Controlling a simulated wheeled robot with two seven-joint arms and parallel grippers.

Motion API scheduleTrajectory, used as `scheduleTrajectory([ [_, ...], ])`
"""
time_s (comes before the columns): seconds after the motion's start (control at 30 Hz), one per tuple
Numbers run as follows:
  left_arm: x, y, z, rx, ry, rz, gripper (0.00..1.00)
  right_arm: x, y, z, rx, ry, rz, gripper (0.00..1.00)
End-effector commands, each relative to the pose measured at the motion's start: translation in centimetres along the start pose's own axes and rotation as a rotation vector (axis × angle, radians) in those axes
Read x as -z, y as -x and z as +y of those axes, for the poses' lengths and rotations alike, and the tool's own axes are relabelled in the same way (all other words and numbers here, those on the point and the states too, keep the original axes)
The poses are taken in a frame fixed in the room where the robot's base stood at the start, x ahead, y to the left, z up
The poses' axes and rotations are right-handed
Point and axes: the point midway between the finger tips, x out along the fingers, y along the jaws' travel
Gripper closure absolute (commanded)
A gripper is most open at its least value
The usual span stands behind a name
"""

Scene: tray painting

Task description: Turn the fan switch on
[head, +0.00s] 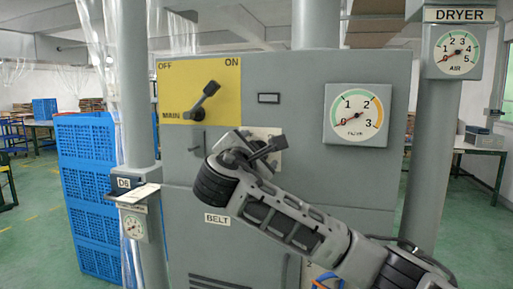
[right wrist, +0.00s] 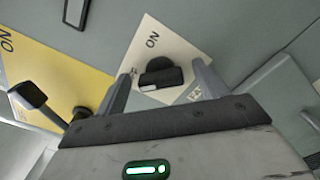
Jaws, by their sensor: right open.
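The fan switch looks to be the dark knob (right wrist: 161,76) on a small cream plate (right wrist: 160,42) in the right wrist view, with an ON mark on the plate. In the head view the plate (head: 277,136) is partly hidden by my right gripper (head: 256,151). My right gripper is open, and in the right wrist view its fingers (right wrist: 161,88) lie on either side of the knob. I cannot tell whether they touch it. The knob's exact setting is hard to read. My left gripper is not in view.
On the grey cabinet, a yellow plate (head: 225,73) with the MAIN lever (head: 209,90) sits up and left of the gripper. A round gauge (head: 356,115) is to the right.

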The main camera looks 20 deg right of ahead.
Motion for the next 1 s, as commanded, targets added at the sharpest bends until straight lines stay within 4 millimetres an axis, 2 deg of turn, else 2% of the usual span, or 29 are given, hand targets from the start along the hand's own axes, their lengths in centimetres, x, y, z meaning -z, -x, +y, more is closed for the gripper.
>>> scheduleTrajectory([
  [0.27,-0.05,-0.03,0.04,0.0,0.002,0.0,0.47,0.01,-0.15,-0.01,0.0,0.0,0.0,0.28],
  [0.43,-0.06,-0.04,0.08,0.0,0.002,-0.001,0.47,0.01,-0.12,-0.01,0.0,0.0,0.0,0.73],
  [0.77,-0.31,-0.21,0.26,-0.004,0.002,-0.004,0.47,0.14,-0.08,-0.11,0.001,-0.025,0.001,0.73],
  [1.0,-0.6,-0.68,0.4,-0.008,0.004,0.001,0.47,0.33,-0.07,-0.29,0.001,-0.147,0.004,0.73],
])
